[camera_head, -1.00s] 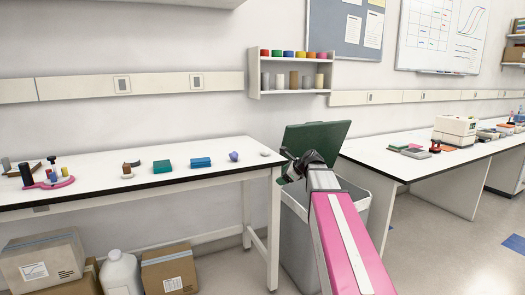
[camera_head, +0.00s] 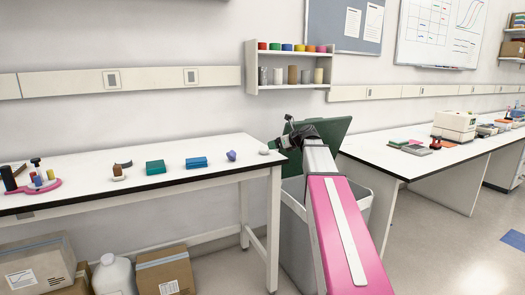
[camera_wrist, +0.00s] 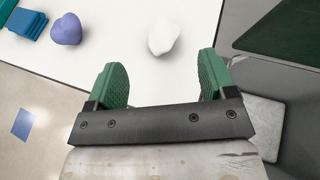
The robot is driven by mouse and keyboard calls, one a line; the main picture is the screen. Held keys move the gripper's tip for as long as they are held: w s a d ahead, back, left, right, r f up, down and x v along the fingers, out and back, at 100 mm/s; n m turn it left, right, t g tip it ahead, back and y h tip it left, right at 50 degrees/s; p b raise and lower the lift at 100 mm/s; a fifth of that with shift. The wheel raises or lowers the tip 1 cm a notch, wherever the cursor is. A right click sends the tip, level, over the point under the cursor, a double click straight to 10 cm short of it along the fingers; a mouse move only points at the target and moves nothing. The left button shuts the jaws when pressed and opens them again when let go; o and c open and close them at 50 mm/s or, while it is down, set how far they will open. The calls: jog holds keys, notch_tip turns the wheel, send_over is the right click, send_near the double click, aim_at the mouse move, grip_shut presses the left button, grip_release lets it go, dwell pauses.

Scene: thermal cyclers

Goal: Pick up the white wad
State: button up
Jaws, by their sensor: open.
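The white wad (camera_wrist: 162,39) is a small rounded lump on the white table, seen in the wrist view just beyond my fingertips and nearer the right one. In the head view the wad (camera_head: 264,151) lies near the table's right end. My gripper (camera_wrist: 164,82) has two green padded fingers spread apart with nothing between them. In the head view my gripper (camera_head: 284,142) is just to the right of the wad, beside the table's right edge. I cannot tell its exact height above the table.
A purple lump (camera_wrist: 66,30) and blue block (camera_wrist: 27,22) lie left of the wad. A teal block (camera_head: 155,167) and pink stand (camera_head: 34,187) are farther left. A grey bin (camera_head: 297,228) with a raised green lid (camera_head: 334,131) stands at the table's right end.

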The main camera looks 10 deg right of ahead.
aim_at(263, 148)
jog(key=x, duration=0.9)
jog(key=shift+w+a+f, duration=0.15)
jog(key=shift+f, duration=0.15)
jog(key=c, duration=1)
